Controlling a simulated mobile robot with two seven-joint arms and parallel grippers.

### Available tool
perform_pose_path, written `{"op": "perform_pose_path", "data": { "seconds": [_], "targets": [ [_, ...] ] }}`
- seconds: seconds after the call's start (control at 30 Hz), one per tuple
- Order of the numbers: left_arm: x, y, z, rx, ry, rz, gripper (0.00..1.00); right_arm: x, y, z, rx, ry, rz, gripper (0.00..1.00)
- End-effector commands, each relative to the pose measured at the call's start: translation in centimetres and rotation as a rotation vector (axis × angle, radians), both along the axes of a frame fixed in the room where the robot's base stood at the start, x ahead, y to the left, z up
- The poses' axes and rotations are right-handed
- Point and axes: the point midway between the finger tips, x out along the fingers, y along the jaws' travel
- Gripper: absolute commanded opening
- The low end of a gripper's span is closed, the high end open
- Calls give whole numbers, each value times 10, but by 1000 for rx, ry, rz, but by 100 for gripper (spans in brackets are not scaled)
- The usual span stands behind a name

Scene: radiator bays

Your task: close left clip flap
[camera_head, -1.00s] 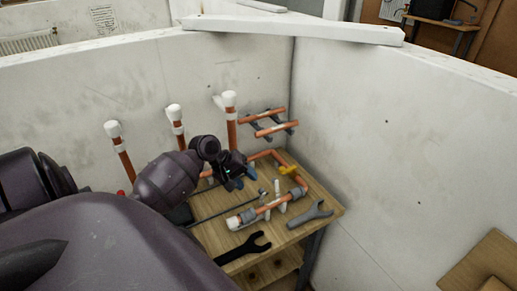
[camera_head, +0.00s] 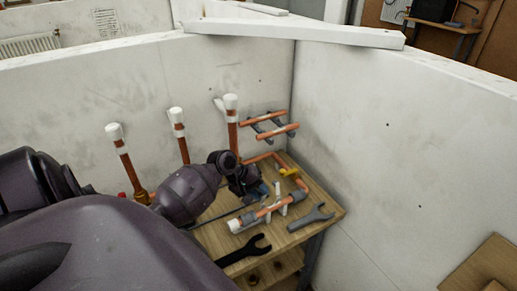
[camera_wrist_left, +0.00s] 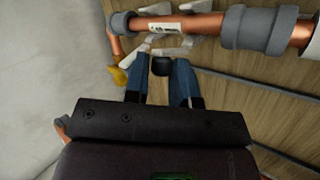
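A copper pipe assembly lies on the wooden bench (camera_head: 222,238), held by white clips (camera_head: 277,189) with upright flaps. In the left wrist view, the copper pipe (camera_wrist_left: 204,25) crosses the top, and white clip parts (camera_wrist_left: 186,42) show just beyond my fingertips. Which piece is the left flap I cannot tell for certain. My left gripper (camera_head: 265,188) is low over the bench, beside the clips. In its wrist view, the blue fingers (camera_wrist_left: 160,68) stand apart with a dark piece between them and no clip visibly gripped. My right gripper is not in view.
A yellow valve handle (camera_head: 289,171) sits on the pipe. A black wrench (camera_head: 245,251) and a grey wrench (camera_head: 311,217) lie near the bench front. Capped upright pipes (camera_head: 232,125) stand along the back wall. The white right wall (camera_head: 400,140) closes in the bench.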

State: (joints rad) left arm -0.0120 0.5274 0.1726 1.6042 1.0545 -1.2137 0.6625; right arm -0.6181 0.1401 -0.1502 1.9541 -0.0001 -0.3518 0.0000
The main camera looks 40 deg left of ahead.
Motion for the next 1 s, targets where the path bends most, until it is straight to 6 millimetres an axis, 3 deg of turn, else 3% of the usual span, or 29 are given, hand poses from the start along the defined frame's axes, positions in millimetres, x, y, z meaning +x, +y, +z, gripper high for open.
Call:
{"op": "perform_pose_path", "data": {
  "seconds": [0.13, 0.53, 1.0],
  "targets": [
    [-1, 1, -1, 1, 3, 1, 0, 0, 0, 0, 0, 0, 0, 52],
    [-3, -5, -1, 94, -23, -2, 0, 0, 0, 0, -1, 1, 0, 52],
    [-10, -28, -6, 467, -132, -1, 0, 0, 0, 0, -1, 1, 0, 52]
  ]
}}
